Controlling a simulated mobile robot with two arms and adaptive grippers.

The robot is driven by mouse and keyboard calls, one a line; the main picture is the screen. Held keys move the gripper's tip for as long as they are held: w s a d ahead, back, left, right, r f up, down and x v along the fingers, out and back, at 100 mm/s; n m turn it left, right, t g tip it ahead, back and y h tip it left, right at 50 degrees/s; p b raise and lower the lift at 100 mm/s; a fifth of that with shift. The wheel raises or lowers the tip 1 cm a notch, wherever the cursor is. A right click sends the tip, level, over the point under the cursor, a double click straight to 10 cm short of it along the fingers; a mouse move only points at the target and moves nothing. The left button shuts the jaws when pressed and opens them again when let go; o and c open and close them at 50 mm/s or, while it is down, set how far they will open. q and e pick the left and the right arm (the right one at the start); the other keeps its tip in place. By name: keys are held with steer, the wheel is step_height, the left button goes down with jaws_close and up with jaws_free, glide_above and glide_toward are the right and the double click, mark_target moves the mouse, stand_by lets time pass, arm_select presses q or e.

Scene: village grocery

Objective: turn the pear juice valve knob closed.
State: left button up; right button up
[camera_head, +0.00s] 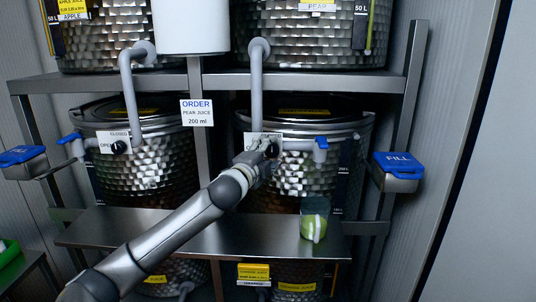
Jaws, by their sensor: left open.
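The pear tank (310,50) is at the top right, with a grey pipe (257,75) running down from it to a white valve label plate (256,137). My left gripper (271,152) is open at this plate, right at the pear valve knob. The knob is mostly hidden by the gripper, so its angle and any contact cannot be told. A spout with a blue tap (320,148) lies just right of the gripper. Below it, a clear cup (314,222) holding some green liquid stands on the steel shelf. My right gripper is not in view.
The order sign (197,112) reads pear juice 200 ml. The apple valve knob (118,147) is at the left. Blue FILL boxes (398,165) flank the rack on both sides. The steel shelf (185,230) is bare left of the cup, under my arm.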

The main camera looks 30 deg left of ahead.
arm_select(q)
steer(key=shift+s+d, duration=0.1)
steer(key=s+d, duration=0.1)
steer(key=s, duration=1)
steer(key=shift+s+d, duration=0.35)
steer(key=shift+d, duration=0.05)
steer(key=shift+f, duration=0.1)
